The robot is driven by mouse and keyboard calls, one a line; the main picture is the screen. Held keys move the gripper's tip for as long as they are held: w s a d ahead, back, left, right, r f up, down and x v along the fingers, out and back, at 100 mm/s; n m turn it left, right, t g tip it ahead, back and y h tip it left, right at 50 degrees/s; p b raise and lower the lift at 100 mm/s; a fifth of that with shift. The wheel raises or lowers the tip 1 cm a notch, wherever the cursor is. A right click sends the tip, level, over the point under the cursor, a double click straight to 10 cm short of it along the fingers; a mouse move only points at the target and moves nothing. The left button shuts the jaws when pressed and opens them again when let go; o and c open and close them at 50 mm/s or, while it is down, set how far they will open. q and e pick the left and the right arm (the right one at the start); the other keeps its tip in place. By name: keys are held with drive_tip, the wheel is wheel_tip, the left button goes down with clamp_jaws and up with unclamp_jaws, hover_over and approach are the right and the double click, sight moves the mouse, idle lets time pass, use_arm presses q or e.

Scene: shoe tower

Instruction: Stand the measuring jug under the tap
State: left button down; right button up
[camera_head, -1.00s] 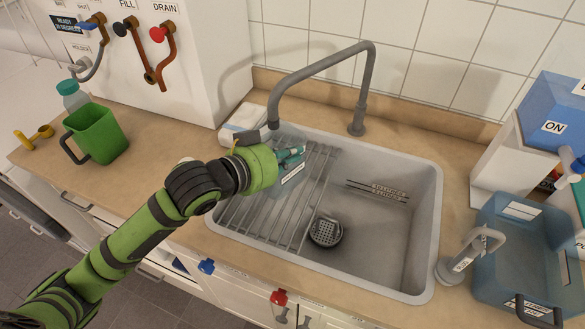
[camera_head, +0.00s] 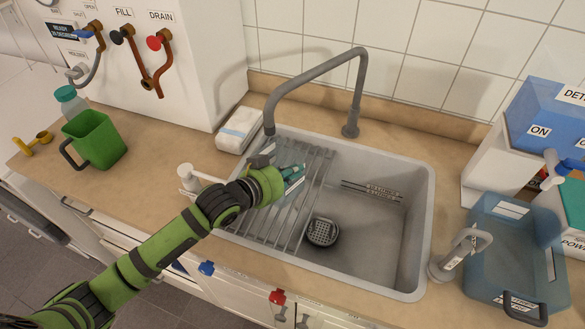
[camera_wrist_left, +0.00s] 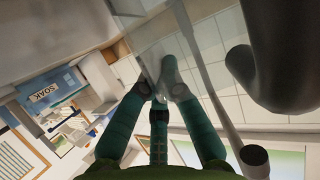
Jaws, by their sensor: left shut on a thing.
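My left gripper (camera_head: 293,173) reaches in from the left over the slatted rack in the sink, just in front of and below the tap's spout end. Its teal fingers are shut on a clear, see-through measuring jug (camera_wrist_left: 160,50), which shows in the left wrist view at the fingertips. In the head view the jug is faint and mostly hidden by the gripper; I cannot tell whether its base touches the rack. The grey tap (camera_head: 315,72) arches over the sink's back left, its outlet pointing down. My right gripper is out of view.
The grey sink (camera_head: 425,225) has a rack (camera_head: 300,225) on its left and a drain strainer (camera_head: 321,232). A blue tub (camera_head: 510,250) stands right of the sink.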

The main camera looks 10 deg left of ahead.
use_arm(q)
drive_tip(key=shift+f, duration=0.1)
drive_tip(key=c, duration=1.4)
unclamp_jaws()
drive_tip(key=b+v, duration=0.2)
drive_tip(key=v, duration=1)
